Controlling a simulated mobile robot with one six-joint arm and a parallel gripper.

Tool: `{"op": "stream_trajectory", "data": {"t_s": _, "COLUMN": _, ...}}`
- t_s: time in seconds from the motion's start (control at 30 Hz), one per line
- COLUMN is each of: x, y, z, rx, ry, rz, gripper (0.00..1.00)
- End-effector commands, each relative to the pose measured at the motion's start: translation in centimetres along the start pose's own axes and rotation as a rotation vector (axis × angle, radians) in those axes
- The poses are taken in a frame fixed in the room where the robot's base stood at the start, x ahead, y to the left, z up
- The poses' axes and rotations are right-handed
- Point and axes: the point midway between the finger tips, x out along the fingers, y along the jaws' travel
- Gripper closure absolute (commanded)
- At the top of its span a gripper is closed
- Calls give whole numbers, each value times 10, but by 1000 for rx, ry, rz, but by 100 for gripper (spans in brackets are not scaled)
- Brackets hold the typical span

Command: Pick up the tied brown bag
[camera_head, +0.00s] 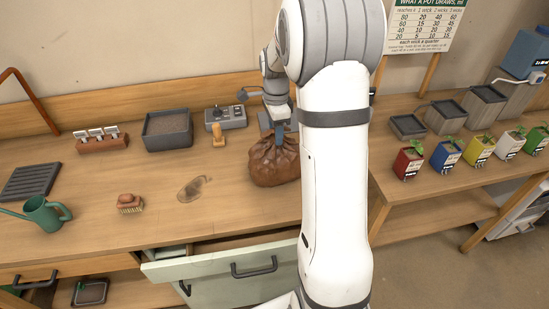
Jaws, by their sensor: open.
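The tied brown bag (273,160) stands upright on the wooden workbench, left of my white arm. It is dark brown and lumpy, with a gathered top. My gripper (279,128) is directly above the bag's top and points down. Its jaws are open and at or very near the tied neck. The neck is partly hidden by the gripper, so I cannot tell whether the jaws touch it. The right edge of the bag is close to my arm in this view.
A wooden-handled tool (218,138), a grey control box (226,117) and a soil tray (167,130) stand left of the bag. A brush (130,203) and green watering can (46,213) are further left. A drawer (225,276) is partly open. Several coloured pots stand right.

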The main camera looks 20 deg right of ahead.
Motion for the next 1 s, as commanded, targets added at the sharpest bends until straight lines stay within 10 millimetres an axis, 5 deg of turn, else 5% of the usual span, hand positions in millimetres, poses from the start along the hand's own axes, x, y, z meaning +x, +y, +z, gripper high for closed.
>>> {"op": "stream_trajectory", "data": {"t_s": 0.1, "x": 0, "y": 0, "z": 0, "rx": 0, "ry": 0, "rz": 0, "gripper": 56}}
{"op": "stream_trajectory", "data": {"t_s": 0.63, "x": 0, "y": 0, "z": -1, "rx": 1, "ry": 0, "rz": 0, "gripper": 100}}
{"op": "stream_trajectory", "data": {"t_s": 1.0, "x": 1, "y": 0, "z": -1, "rx": 1, "ry": 0, "rz": 1, "gripper": 100}}
